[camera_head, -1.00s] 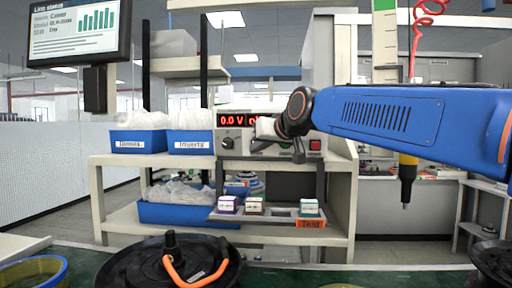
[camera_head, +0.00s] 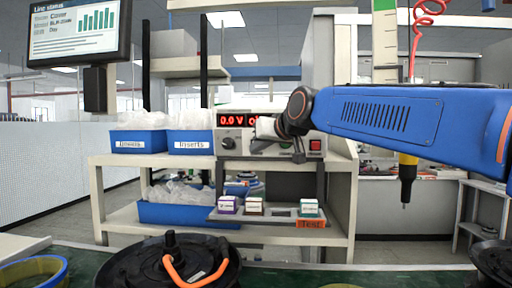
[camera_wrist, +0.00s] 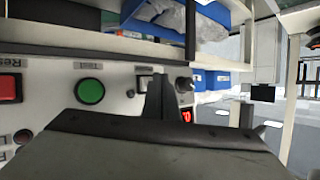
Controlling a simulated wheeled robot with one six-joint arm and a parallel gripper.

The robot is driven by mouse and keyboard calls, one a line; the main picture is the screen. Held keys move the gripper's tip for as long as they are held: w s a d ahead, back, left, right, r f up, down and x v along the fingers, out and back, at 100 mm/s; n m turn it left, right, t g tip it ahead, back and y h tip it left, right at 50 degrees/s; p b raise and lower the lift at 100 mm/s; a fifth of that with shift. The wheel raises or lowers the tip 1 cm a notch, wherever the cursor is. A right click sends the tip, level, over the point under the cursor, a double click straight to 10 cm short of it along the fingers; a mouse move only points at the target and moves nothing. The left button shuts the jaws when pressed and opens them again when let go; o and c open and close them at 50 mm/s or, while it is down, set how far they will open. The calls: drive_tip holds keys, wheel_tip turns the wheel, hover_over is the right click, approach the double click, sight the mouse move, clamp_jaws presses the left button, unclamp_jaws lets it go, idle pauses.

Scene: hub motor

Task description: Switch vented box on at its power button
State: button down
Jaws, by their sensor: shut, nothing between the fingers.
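The vented box (camera_head: 231,135) is a pale unit with a lit red display reading 0.0 V, on the shelf unit's top. A dark knob (camera_head: 228,143) and a red button (camera_head: 315,145) show on its front.
Blue bins (camera_head: 139,142) stand left of the box. A tray with small boxes (camera_head: 226,206) is on the lower shelf. A black hub motor (camera_head: 150,265) lies on the green bench in front. A yellow-and-black hanging tool (camera_head: 408,180) is at the right.

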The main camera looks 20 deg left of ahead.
drive_tip(key=shift+w, duration=0.35)
drive_tip(key=shift+w+a+r, duration=0.15)
drive_tip(key=shift+w+a, duration=0.05)
drive_tip(key=shift+w, duration=0.2)
idle(0.8)
drive_tip(key=shift+s, duration=0.1)
drive_tip(key=shift+s+d, duration=0.2)
drive_tip(key=shift+s, duration=0.55)
drive_tip(key=shift+s+d+f, duration=0.15)
drive_tip(key=shift+s+d, duration=0.05)
drive_tip(key=shift+s, duration=0.6)
drive_tip(key=shift+s+d+f, duration=0.2)
drive_tip(key=shift+s, duration=0.6)
drive_tip(key=shift+s+d+f, duration=0.15)
drive_tip(key=shift+s+d, duration=0.05)
drive_tip(key=shift+s, duration=0.6)
drive_tip(key=s+d+f, duration=0.1)
drive_tip(key=s, duration=0.5)
drive_tip(key=shift+s+d, duration=0.3)
drive_tip(key=shift+s, duration=0.1)
